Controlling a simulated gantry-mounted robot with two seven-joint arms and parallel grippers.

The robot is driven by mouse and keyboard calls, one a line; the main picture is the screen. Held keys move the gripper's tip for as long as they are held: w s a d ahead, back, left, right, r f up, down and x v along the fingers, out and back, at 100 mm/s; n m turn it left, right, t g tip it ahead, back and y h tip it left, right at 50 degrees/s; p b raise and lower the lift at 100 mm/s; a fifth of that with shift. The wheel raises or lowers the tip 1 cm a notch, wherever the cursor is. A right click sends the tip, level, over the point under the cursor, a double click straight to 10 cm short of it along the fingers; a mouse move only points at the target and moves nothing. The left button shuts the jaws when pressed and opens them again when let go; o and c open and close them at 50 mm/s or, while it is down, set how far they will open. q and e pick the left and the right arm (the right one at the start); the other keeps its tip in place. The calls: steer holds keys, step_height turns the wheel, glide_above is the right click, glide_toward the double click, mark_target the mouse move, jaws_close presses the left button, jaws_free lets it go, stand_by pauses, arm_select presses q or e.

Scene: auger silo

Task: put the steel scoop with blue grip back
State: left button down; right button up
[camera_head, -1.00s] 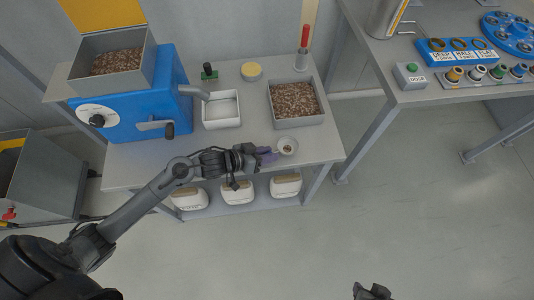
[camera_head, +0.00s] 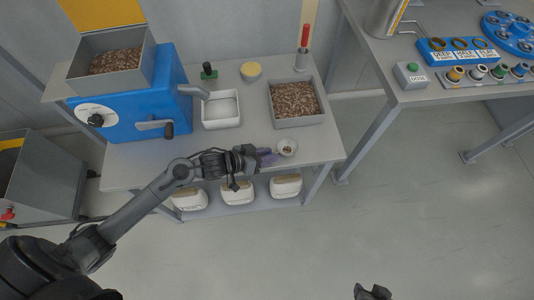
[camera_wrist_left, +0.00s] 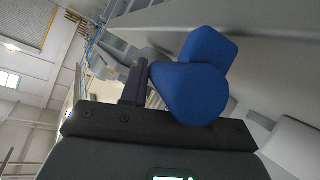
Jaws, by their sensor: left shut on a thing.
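My left gripper (camera_head: 268,156) is shut on the blue grip (camera_wrist_left: 195,82) of the scoop, which looms large in the left wrist view. The scoop's small round bowl (camera_head: 287,147) shows just right of the fingertips, near the front right edge of the bench, with some brown material inside. The gripper hides most of the grip in the head view. I cannot tell whether the bowl touches the bench top. My right gripper (camera_head: 372,292) shows only in part at the bottom edge, and its jaws cannot be read.
A grey tray of brown grains (camera_head: 297,103) stands behind the scoop. A white tray (camera_head: 221,110) sits beside the blue machine (camera_head: 150,110). A red-handled tool (camera_head: 304,38) stands upright in a grey holder (camera_head: 301,61). A yellow-topped round item (camera_head: 251,71) is at the back.

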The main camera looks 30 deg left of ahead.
arm_select(q)
steer(key=shift+f, duration=0.15)
steer(key=c, duration=0.8)
jaws_free()
steer(key=shift+f, duration=0.1)
steer(key=shift+o, duration=0.2)
steer(key=shift+s+a+r, duration=0.15)
steer(key=shift+s+r, duration=0.05)
steer(key=shift+s, duration=0.05)
steer(key=p+v, duration=0.3)
steer(key=v, duration=0.7)
steer(key=s+d+r+n+y, duration=0.2)
steer(key=s+d+n+y, duration=0.15)
steer(key=d, duration=0.35)
steer(key=s+a+f+m+g+y, duration=0.2)
steer(key=s+a+m+g+y, duration=0.15)
steer(key=s+g, duration=0.5)
step_height(320, 180, up, 37)
steer(key=t+p, duration=0.1)
steer(key=p, duration=3.7)
steer(key=shift+s+h, duration=0.3)
steer(key=shift+s, duration=0.15)
